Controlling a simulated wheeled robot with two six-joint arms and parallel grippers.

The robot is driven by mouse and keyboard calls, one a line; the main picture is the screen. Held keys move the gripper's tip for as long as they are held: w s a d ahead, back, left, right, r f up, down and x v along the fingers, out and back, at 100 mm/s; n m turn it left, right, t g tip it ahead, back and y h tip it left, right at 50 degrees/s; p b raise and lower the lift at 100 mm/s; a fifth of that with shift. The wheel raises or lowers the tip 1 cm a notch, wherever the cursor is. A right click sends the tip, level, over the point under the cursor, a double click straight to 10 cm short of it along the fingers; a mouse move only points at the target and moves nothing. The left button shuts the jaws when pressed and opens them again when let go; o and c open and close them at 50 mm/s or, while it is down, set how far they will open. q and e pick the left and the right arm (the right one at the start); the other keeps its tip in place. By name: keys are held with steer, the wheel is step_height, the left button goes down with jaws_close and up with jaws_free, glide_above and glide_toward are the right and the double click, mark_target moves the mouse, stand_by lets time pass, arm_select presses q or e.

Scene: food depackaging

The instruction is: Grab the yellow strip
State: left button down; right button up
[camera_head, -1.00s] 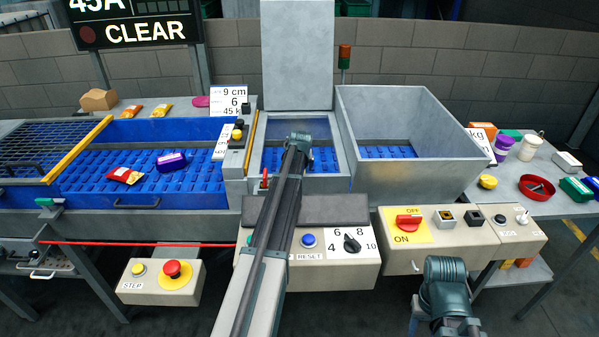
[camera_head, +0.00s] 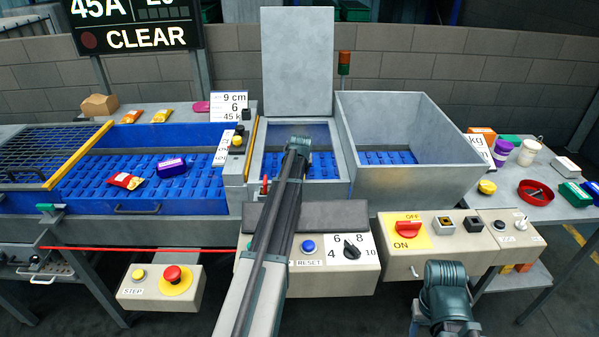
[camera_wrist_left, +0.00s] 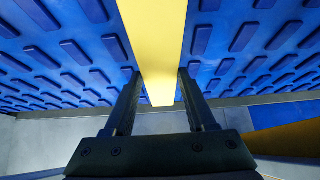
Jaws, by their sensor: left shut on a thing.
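The yellow strip (camera_wrist_left: 160,45) is long, flat and pale. In the left wrist view it runs from the top edge down between the fingers of my left gripper (camera_wrist_left: 159,80). The gripper is shut on it, over blue ribbed belt. In the head view my left gripper (camera_head: 298,145) is at the middle bay, and I cannot make out the held strip there. My right gripper (camera_head: 446,272) is low at the right, away from the bays; its fingers cannot be made out.
A grey metal bin (camera_head: 415,185) stands right of the middle bay. A yellow bar (camera_head: 253,145) edges the bay's left side. A red packet (camera_head: 125,180) and a purple pack (camera_head: 171,167) lie on the left belt (camera_head: 95,190). Control boxes line the front.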

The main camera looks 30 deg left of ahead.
step_height(320, 180, up, 9)
steer(key=p, duration=0.8)
steer(key=shift+p, duration=0.3)
